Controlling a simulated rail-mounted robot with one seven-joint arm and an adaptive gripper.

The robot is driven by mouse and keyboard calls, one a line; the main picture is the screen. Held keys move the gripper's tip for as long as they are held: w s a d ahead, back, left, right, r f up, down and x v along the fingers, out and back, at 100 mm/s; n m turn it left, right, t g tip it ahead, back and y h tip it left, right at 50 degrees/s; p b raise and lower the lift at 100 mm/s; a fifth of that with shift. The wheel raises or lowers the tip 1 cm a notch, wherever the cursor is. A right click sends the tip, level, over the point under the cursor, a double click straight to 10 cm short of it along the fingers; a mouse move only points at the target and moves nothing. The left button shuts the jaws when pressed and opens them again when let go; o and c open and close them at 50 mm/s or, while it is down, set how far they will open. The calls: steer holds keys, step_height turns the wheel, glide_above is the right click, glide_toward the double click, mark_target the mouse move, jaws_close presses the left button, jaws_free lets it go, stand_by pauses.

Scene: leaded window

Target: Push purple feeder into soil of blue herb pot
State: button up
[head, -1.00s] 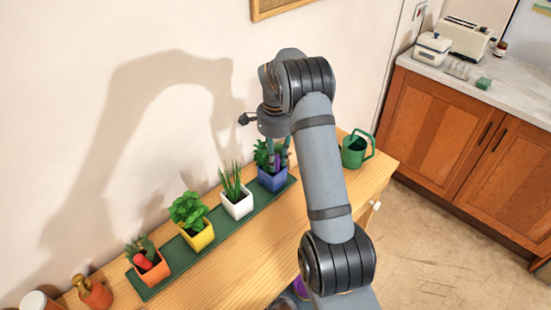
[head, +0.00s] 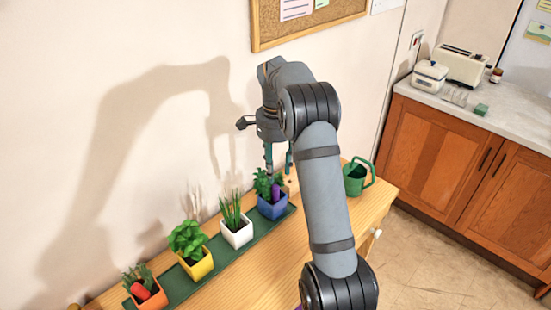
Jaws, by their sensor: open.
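The blue herb pot (head: 272,208) stands at the right end of the row of pots, with a leafy green herb (head: 264,183) in it. The purple feeder (head: 276,193) stands upright in the blue pot, its lower part hidden by the pot's rim or soil. I cannot tell how deep it sits. My gripper (head: 279,164) is above the blue pot, pointing down, with its fingers spread apart. It is open and empty, just above the feeder's top. My arm hides part of the area to the right.
A white pot (head: 238,235), a yellow pot (head: 198,267) and an orange pot with a red feeder (head: 143,292) share the green tray (head: 218,254). A green watering can (head: 357,178) stands right of my arm. The wall is close behind.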

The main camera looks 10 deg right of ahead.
mark_target(275, 198)
step_height(275, 198, up, 4)
steer(key=shift+f, duration=0.1)
stand_by(0.5)
step_height(275, 198, down, 11)
steer(key=shift+f+p, duration=0.1)
steer(key=shift+p, duration=0.3)
steer(key=shift+r, duration=0.2)
steer(key=shift+f, duration=0.1)
